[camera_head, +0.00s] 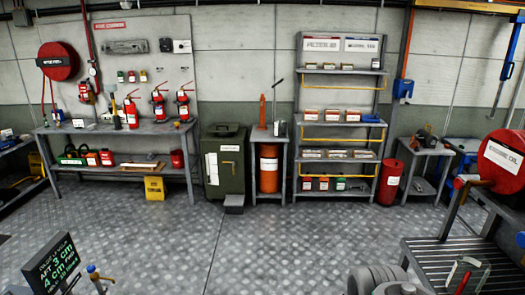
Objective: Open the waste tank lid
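A dark green metal box (226,168) with a pale label on its front stands on the floor against the back wall, between the long workbench and a small stand. It looks like the waste tank, but its label is too small to read. Its top, which looks like a lid (223,130), appears closed. A low dark step or pedal (234,204) sits on the floor at its front. My gripper is not in view.
A workbench (110,130) with fire extinguishers stands left of the box, with a yellow sign (154,188) on the floor. An orange cylinder (268,168) and a shelf rack (340,115) stand right. A red drum (497,160) and slatted bench (455,262) are at right. The middle floor (260,240) is clear.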

